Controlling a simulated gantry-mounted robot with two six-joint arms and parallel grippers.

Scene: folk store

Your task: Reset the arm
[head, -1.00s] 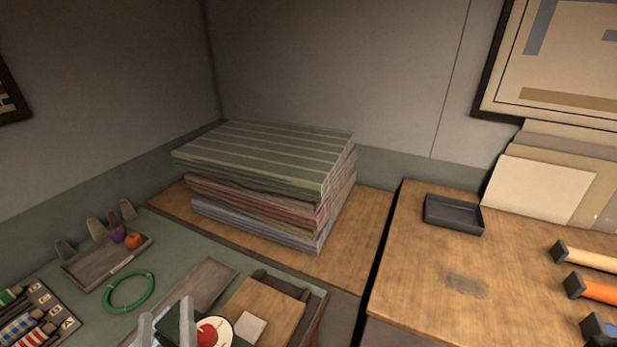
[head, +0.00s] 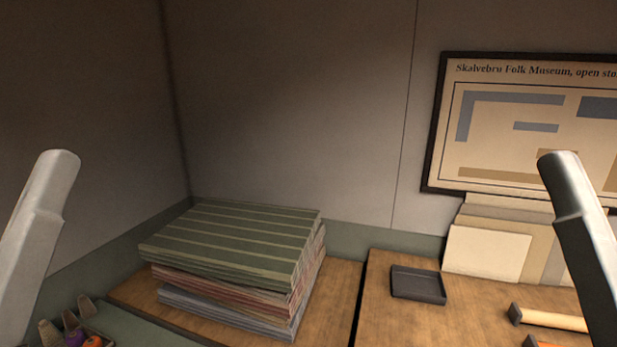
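My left arm shows as a pale grey link (head: 40,215) at the left edge of the head view. My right arm shows as a similar grey link (head: 582,235) at the right edge. Both links stand raised and run out of the bottom or side of the picture.
A stack of folded striped textiles (head: 232,245) lies on a wooden top at the left. A small black tray (head: 418,285) sits on the wooden table (head: 385,325) at the right. Pale boards (head: 487,253) lean on the wall under a framed plan (head: 433,125).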

